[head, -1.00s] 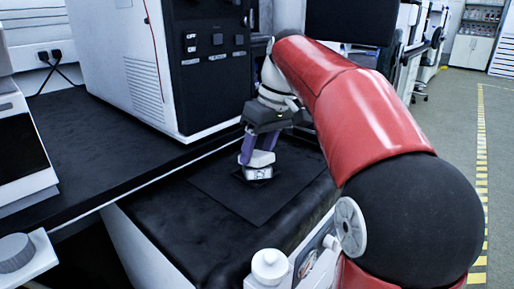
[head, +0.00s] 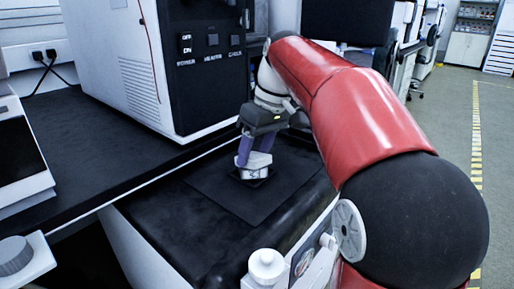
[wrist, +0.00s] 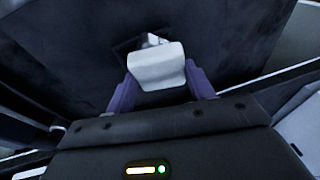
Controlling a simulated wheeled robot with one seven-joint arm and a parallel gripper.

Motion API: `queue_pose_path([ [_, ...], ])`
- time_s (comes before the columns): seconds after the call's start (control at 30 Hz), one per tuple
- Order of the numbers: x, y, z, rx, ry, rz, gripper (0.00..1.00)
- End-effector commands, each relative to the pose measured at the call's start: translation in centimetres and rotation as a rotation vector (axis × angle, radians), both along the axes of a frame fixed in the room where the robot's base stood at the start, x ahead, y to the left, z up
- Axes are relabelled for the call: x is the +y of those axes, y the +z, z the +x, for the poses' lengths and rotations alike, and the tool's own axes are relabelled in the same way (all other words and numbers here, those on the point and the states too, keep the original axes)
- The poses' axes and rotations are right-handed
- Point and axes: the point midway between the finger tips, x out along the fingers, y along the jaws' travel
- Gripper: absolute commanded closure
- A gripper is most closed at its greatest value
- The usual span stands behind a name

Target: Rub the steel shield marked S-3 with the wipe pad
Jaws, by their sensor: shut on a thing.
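The wipe pad (wrist: 157,66) is a white block held between the two purple fingers of my gripper (wrist: 160,90). In the head view, my gripper (head: 255,155) points down and is shut on the pad (head: 258,160). Directly below the pad is a small steel piece (head: 254,174) in a dark square holder, with part of a mark showing; the mark is too small to read fully. The pad appears to be at or just over the steel's top; contact cannot be told for certain. In the wrist view the pad hides most of the steel (wrist: 153,40).
A dark mat (head: 225,194) lies under the holder on a black worktop (head: 180,225). A large instrument with switches (head: 212,65) stands behind on a higher bench. A white-capped bottle (head: 266,266) is at the front. The mat around the holder is clear.

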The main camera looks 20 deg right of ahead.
Motion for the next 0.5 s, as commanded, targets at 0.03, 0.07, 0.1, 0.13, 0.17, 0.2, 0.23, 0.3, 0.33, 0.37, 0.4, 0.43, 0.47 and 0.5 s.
queue_pose_path([
  [0.03, 0.0, 0.1, 0.4, 0.003, 0.001, 0.001, 0.65],
  [0.07, 0.0, 0.0, 0.5, 0.002, 0.001, 0.0, 0.65],
  [0.1, 0.0, 0.0, 0.7, 0.001, 0.0, 0.0, 0.65],
  [0.13, 0.0, -0.1, 0.7, 0.0, 0.0, 0.0, 0.65],
  [0.17, -0.1, -0.1, 0.8, 0.0, 0.0, 0.0, 0.65],
  [0.2, -0.1, -0.1, 0.9, 0.0, 0.0, 0.0, 0.65],
  [0.23, -0.1, -0.2, 1.0, 0.0, 0.0, 0.0, 0.65],
  [0.3, -0.1, -0.2, 1.3, 0.0, 0.0, 0.0, 0.65],
  [0.33, -0.1, -0.3, 1.5, 0.0, 0.0, 0.0, 0.65],
  [0.37, -0.1, -0.4, 1.8, 0.001, 0.0, 0.001, 0.65],
  [0.4, -0.2, -0.4, 2.1, 0.001, 0.0, 0.001, 0.65],
  [0.43, -0.2, -0.5, 2.3, 0.001, 0.0, 0.001, 0.65],
  [0.47, -0.2, -0.6, 2.6, 0.001, 0.0, 0.001, 0.65],
  [0.5, -0.2, -0.8, 2.9, 0.001, -0.001, 0.001, 0.65],
])
